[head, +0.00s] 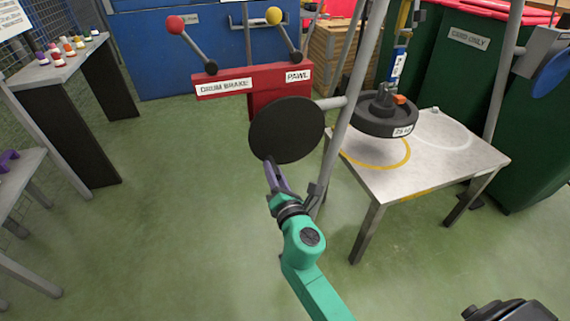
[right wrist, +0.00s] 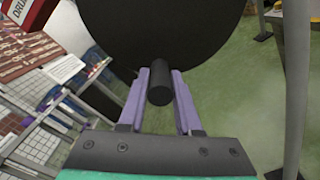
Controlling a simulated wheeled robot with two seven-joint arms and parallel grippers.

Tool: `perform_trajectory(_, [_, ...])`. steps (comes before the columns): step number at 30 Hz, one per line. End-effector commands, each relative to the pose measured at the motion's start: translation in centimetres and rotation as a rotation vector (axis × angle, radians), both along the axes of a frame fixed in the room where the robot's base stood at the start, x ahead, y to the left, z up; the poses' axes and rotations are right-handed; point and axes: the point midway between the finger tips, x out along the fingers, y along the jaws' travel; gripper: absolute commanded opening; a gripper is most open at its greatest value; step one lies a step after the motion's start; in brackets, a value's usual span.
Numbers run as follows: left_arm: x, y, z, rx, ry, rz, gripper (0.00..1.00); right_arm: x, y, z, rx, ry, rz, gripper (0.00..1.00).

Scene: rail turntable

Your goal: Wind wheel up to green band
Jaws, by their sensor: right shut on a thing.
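The winding wheel is a large black disc (head: 287,130) on a shaft beside a grey post; it also fills the top of the right wrist view (right wrist: 160,32). My right gripper (head: 270,168), with purple fingers, is at the disc's lower edge. In the right wrist view its fingers are shut on a short black crank handle (right wrist: 160,85). A dark round wheel marked 25 kg (head: 386,116) hangs from a hook above the table, over a yellow ring. I cannot make out a green band.
A red stand (head: 255,92) behind the disc carries the DRUM BRAKE lever with a red knob (head: 175,25) and the PAWL lever with a yellow knob (head: 274,15). A metal table (head: 400,180) stands at right. Green floor on the left is clear; benches line the left edge.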

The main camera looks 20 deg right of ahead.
Motion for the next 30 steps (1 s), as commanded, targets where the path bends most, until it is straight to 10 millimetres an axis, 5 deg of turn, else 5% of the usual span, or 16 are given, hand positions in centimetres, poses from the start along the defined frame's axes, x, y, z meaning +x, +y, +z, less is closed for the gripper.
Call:
perform_trajectory(23, [0.1,0.0,1.0,0.000,-0.001,-0.001,0.00,0.1,2.2,3.6,0.336,-0.021,0.015,0.00])
perform_trajectory(24, [0.1,0.0,1.0,0.000,-0.001,-0.001,0.00,0.1,2.3,3.6,0.356,-0.020,0.014,0.36])
perform_trajectory(27, [0.1,0.0,0.9,0.000,-0.001,-0.001,0.00,0.1,2.2,3.4,0.350,-0.018,0.012,0.74])
perform_trajectory(30, [0.1,0.0,0.9,0.000,-0.001,-0.001,0.00,0.1,2.1,3.2,0.349,-0.015,0.010,0.75])
